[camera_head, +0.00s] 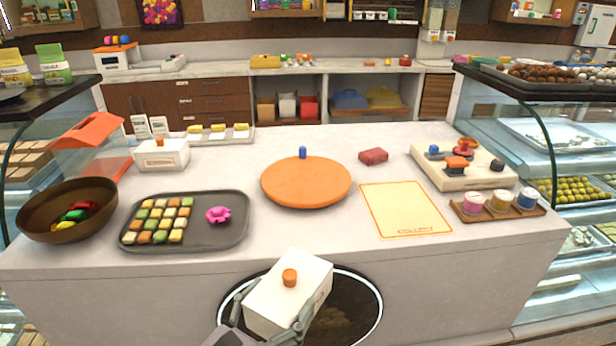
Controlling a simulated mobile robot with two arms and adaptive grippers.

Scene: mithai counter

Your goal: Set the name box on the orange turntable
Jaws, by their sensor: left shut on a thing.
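The name box appears to be the white box (262,304) with an orange knob on top, low in the middle of the head view. My left gripper (272,318) is shut on it, with grey fingers at its sides. It is held in front of the counter's front edge, tilted in the picture. The orange turntable (305,184) lies on the counter beyond it, a round disc with a blue peg at its far edge. The disc's top is bare. My right gripper is not in view.
On the counter (330,240), a grey tray (240,232) of sweets and a brown bowl (38,221) stand left of the turntable. A red block (373,156), an orange-bordered sheet (405,209) and a rack of jars (480,214) are right. Another white box (172,158) stands back left.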

